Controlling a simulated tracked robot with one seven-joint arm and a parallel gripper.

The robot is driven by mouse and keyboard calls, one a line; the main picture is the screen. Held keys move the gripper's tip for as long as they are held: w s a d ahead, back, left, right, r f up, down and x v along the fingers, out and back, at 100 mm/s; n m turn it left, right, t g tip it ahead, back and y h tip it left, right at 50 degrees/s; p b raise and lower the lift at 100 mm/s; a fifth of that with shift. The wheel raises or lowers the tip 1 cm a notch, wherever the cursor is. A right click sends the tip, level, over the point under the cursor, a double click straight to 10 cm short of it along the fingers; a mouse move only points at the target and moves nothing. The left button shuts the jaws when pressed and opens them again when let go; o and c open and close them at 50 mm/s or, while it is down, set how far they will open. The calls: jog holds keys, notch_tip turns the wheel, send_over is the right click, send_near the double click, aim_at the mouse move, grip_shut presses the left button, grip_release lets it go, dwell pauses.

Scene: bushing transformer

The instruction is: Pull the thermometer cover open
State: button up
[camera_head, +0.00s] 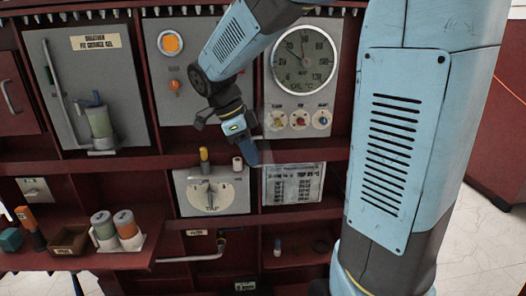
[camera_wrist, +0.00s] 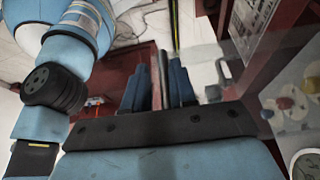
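The thermometer (camera_head: 303,60) is a round white dial on a grey panel at the upper middle right in the head view. Part of its dial (camera_wrist: 305,165) shows at the lower right of the wrist view. A faint, clear cover (camera_head: 264,150) seems to stand out in front of the panel. My gripper (camera_head: 252,157) is below and left of the dial. In the wrist view, the blue fingers of my gripper (camera_wrist: 160,88) are close together around a thin reddish-grey upright edge (camera_wrist: 160,75), which looks like the cover's edge. The exact contact is hard to see.
Coloured knobs (camera_head: 299,119) sit below the dial. A dark red shelf, a TAP dial panel (camera_head: 211,191) and a printed sheet (camera_head: 293,184) lie below my gripper. A yellow-topped object (camera_head: 204,160) and a small white cylinder (camera_head: 238,164) stand nearby.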

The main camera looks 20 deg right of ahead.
jog(key=shift+r, duration=0.1)
jog(key=v, duration=1.3)
jog(key=shift+w+r, duration=0.2)
jog(key=shift+r, duration=0.05)
jog(key=s+d+f+n+t+y, duration=0.2)
jog(key=s+d+n, duration=0.3)
jog(key=s+n, duration=0.3)
jog(key=s+d+f+n+t+y, duration=0.2)
jog(key=s+d+f+n+t, duration=0.3)
jog(key=n, duration=0.8)
jog(key=s, duration=0.3)
jog(key=shift+f+n, duration=0.3)
jog(key=shift+f, duration=0.05)
jog(key=shift+s, duration=0.15)
